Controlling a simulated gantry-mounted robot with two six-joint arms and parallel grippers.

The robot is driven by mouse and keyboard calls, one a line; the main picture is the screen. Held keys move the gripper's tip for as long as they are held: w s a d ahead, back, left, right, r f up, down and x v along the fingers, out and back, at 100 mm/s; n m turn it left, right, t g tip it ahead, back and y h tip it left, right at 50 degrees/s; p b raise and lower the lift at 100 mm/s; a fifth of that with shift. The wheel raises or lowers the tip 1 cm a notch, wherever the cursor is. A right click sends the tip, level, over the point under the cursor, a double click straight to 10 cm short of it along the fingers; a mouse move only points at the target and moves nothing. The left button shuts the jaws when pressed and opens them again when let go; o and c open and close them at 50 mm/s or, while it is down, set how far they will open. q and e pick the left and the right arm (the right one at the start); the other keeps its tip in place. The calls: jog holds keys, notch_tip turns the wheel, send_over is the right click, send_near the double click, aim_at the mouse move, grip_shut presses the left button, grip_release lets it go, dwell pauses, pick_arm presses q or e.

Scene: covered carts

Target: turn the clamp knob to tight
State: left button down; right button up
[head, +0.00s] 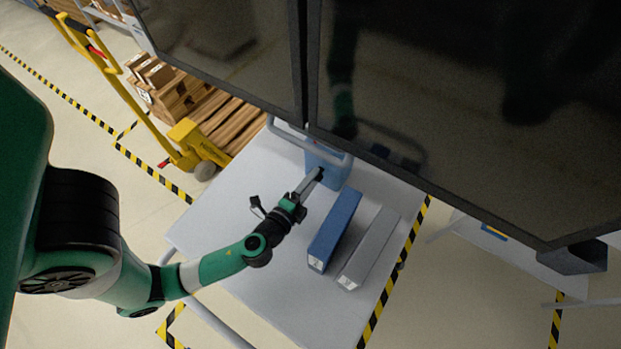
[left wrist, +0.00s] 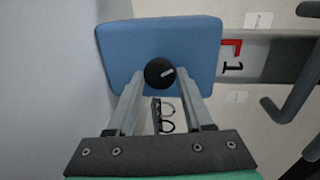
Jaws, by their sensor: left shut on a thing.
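The clamp knob (left wrist: 160,73) is a round black knob with a white pointer line on the front of a blue block (left wrist: 195,45). In the left wrist view its pointer points right and slightly up. My left gripper (left wrist: 158,84) is shut on the knob, one finger on each side. In the head view my left gripper (head: 317,176) reaches the blue block (head: 337,168) at the far side of a white table (head: 230,205); the knob is mostly hidden there by the fingers. My right gripper is not in view.
A blue binder-like box (head: 334,230) and a grey one (head: 370,248) lie on the table right of my left arm. Large dark glossy panels (head: 450,90) hang over the far side. A yellow pallet jack (head: 195,143) stands behind left. The table's left part is clear.

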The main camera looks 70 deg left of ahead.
pick_arm(q)
jog(key=m+y+p, duration=0.1)
jog(key=m, duration=0.4)
jog(key=shift+d+f+g, duration=0.1)
jog(key=shift+g, duration=0.2)
dwell(0.4)
jog(key=shift+c, duration=1.6)
grip_release()
